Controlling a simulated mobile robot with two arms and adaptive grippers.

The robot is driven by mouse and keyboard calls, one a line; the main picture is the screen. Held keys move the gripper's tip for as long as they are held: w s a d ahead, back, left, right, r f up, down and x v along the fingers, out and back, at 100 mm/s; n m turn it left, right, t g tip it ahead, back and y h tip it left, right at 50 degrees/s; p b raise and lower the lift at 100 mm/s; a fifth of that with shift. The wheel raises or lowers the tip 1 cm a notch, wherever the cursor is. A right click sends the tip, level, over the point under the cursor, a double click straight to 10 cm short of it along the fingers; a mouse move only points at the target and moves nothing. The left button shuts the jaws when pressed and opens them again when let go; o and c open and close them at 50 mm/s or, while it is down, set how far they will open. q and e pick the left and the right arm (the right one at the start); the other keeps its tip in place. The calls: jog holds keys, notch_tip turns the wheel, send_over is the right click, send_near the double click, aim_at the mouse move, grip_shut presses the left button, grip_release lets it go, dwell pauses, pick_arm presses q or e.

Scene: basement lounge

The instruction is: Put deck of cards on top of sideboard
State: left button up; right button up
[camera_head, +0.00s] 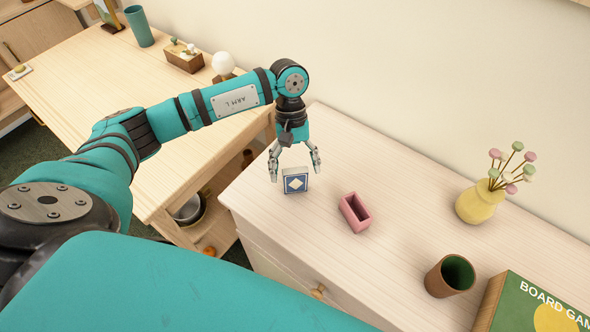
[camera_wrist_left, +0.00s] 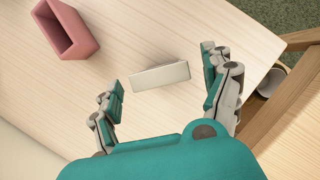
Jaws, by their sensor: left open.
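The deck of cards (camera_head: 295,181) is a small blue and white box with a white diamond on its face. It stands on the pale wood sideboard (camera_head: 400,262), near its left end. In the left wrist view the deck (camera_wrist_left: 160,77) shows as a pale narrow block on the wood top. My left gripper (camera_head: 294,176) is open, with its fingers on either side of the deck. In the wrist view gaps show between the fingers (camera_wrist_left: 163,85) and the deck. My right gripper is in neither view.
A pink box (camera_head: 355,212) stands right of the deck; it also shows in the wrist view (camera_wrist_left: 68,30). Farther right are a brown cup (camera_head: 449,277), a yellow vase (camera_head: 482,203) with flowers and a green board game (camera_head: 540,308). A wooden desk (camera_head: 100,88) stands at left.

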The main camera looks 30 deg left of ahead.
pick_arm(q)
jog(key=b+v, duration=0.3)
jog(key=v, duration=0.7)
jog(key=shift+r, duration=0.35)
